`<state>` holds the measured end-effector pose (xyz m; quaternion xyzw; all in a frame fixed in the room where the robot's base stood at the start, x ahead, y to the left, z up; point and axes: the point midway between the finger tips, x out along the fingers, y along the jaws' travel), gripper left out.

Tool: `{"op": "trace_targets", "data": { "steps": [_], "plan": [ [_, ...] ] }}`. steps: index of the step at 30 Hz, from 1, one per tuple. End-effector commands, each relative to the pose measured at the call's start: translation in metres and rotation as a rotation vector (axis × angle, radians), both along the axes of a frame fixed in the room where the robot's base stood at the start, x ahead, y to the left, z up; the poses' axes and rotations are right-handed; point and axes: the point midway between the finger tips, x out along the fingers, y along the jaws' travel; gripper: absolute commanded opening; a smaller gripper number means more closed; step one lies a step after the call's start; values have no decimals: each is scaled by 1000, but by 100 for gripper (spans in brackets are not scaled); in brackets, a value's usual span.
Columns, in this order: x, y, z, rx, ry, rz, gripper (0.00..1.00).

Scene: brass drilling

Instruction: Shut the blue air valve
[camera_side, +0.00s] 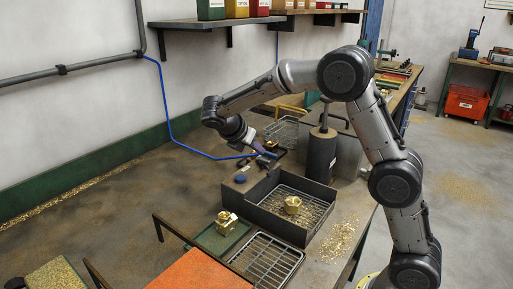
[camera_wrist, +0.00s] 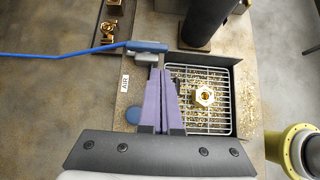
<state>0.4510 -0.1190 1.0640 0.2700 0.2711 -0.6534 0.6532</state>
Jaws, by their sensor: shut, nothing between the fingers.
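The blue air valve has a blue lever (camera_wrist: 149,46) over a grey body (camera_wrist: 146,57), at the end of a blue hose in the wrist view. The lever lies roughly in line with the hose. My gripper (camera_wrist: 160,70) has its purple fingers shut and empty, with the tips just below the lever in the picture. I cannot tell whether they touch it. In the side view my gripper (camera_side: 264,153) is low beside the hose end, and the valve there is small and partly hidden by it.
An "AIR" label (camera_wrist: 124,83) and a blue round piece (camera_wrist: 132,115) lie left of my fingers. A dark-walled tray (camera_side: 262,207) holds a brass hex part (camera_side: 292,204) on a wire rack. A dark cylinder (camera_side: 320,155) stands behind. The blue hose (camera_side: 168,122) runs to the wall.

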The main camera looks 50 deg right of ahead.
Motion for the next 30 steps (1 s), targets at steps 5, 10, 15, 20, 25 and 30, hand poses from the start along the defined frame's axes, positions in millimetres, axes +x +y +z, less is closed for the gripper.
{"op": "trace_targets", "data": {
  "steps": [5, 10, 15, 20, 25, 30],
  "plan": [
    [-1, -24, -24, 0, 3, -3, 0],
    [0, -40, -40, 0, 0, -3, 0],
    [0, -48, -48, 0, 0, 0, 0],
    [0, -49, -49, 0, -1, 1, 0],
    [0, -49, -49, 0, -1, 0, 0],
    [0, -49, -49, 1, -1, 10, 0]
  ]
}}
